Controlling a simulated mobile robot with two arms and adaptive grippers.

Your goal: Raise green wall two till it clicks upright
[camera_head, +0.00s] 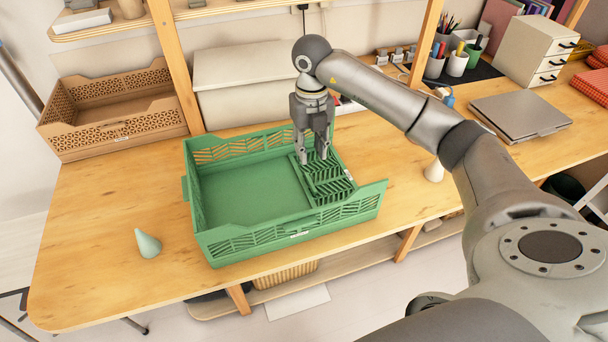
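A green crate (250,195) stands on the wooden table. Its front wall (300,235), back wall (235,148) and left wall (194,193) look upright. Its slatted right wall (326,187) lies folded inward over the right part of the floor; I take it as green wall two, though no number is readable. My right gripper (314,159) points down at the back end of this folded wall. Its fingers are apart, with a gap between them, and they hide part of the panel; contact is unclear. My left gripper is out of view.
A brown crate (118,133) stands at the back left. A pale green cone-shaped object (147,244) sits left of the green crate, and a white one (434,172) stands to its right beneath my arm. A grey laptop (520,115) lies at the right.

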